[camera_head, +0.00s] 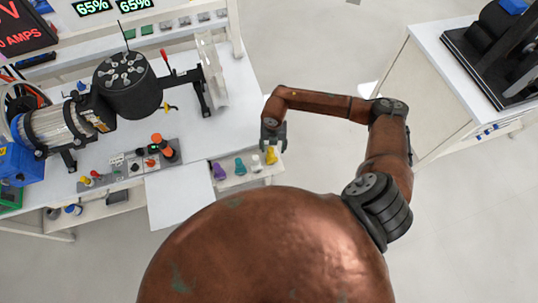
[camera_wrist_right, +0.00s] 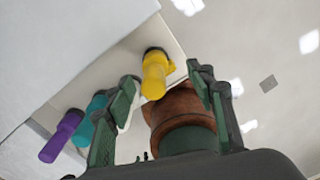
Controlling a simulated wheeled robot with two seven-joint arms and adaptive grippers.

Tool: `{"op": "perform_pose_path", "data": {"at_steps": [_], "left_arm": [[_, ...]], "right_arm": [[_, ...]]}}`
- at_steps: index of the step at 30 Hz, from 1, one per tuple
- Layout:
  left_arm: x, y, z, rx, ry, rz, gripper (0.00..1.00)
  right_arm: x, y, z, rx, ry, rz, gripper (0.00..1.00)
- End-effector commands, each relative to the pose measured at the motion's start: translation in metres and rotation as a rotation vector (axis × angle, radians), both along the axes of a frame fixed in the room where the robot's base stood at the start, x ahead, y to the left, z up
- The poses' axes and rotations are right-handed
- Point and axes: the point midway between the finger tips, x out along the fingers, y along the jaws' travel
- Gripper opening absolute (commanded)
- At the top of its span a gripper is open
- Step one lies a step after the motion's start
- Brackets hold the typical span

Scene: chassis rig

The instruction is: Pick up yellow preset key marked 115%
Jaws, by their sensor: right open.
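The yellow key (camera_head: 271,156) stands at the right end of a row of keys on a small white shelf at the table's front edge. My right gripper (camera_head: 273,143) is over it, close by in the head view. In the right wrist view the yellow key (camera_wrist_right: 155,74) shows between the two spread green fingers of my right gripper (camera_wrist_right: 164,78). The fingers look apart from the key, and nothing is held. No 115% marking can be read. My left gripper is not in view.
A teal key (camera_head: 240,166) and a purple key (camera_head: 218,171) stand left of the yellow one. A control panel (camera_head: 130,165) with knobs and a black cylinder machine (camera_head: 128,88) are on the table. Open floor lies right, before a white cabinet (camera_head: 440,100).

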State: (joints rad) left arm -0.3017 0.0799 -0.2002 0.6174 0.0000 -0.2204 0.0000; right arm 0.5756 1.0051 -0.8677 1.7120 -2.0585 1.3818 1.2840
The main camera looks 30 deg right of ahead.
Motion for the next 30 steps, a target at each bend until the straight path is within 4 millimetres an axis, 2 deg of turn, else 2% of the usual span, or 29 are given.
{"op": "perform_pose_path", "data": {"at_steps": [8, 16, 26, 30], "left_arm": [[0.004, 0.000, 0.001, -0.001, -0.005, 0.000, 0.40], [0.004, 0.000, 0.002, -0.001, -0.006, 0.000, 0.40], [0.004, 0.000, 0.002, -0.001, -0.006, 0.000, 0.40], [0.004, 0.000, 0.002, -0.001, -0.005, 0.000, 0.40]], "right_arm": [[0.001, 0.007, -0.028, 0.002, 0.001, 0.005, 0.50], [0.001, 0.010, -0.066, 0.001, -0.001, 0.002, 0.50], [0.001, 0.010, -0.072, 0.001, -0.002, 0.001, 0.50], [0.000, 0.010, -0.072, 0.001, -0.002, 0.000, 0.40]]}}
